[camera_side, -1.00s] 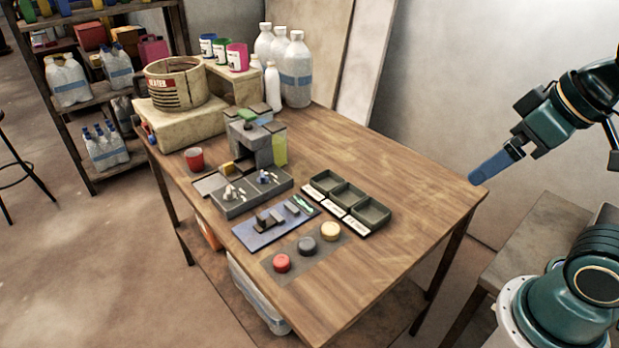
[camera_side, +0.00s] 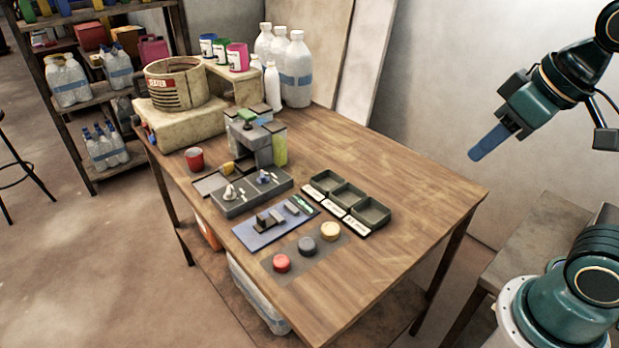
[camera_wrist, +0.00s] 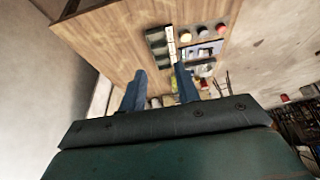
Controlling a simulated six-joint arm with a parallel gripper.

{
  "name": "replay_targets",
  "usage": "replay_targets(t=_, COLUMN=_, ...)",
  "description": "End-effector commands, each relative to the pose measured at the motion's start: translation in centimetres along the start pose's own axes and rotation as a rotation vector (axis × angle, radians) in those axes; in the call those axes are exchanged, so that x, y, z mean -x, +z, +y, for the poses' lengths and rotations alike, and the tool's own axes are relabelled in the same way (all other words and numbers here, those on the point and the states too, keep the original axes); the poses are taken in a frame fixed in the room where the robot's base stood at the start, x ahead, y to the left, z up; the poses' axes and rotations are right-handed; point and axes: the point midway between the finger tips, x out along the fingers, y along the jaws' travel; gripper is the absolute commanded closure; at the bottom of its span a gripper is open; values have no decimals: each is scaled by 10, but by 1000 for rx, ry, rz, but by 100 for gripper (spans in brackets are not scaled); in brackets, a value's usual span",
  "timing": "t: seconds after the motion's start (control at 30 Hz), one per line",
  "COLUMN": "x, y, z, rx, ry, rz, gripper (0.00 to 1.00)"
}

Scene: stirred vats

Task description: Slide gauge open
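A blue mat (camera_side: 262,238) lies near the table's front left edge. On it sits a small grey stepped piece (camera_side: 268,221) that looks like the gauge, with a smaller grey block (camera_side: 292,208) beside it and a green item (camera_side: 301,201) near the corner. How far any slide stands open is too small to tell. My gripper (camera_side: 474,156) hangs in the air, well to the right of the mat and touching nothing. In the wrist view its two blue fingers (camera_wrist: 160,80) stand apart with nothing held between them. The blue mat also shows there beyond the fingers (camera_wrist: 206,48).
A three-compartment tray (camera_side: 368,212) stands right of the mat. Red (camera_side: 282,263), dark (camera_side: 306,246) and yellow (camera_side: 330,231) round knobs lie in front. A grey machine (camera_side: 258,150), red cup (camera_side: 194,159) and bottles (camera_side: 297,70) stand behind. The table's right side is clear.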

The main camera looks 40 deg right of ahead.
Motion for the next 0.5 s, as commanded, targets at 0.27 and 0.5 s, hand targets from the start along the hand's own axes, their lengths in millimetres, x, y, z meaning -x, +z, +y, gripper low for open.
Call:
replay_targets(t=0.27, x=-5, y=-56, z=-14, rx=-3, ry=-17, rz=-69, gripper=68)
replay_targets(t=0.5, x=-21, y=-105, z=-31, rx=-5, ry=-28, rz=-130, gripper=68)
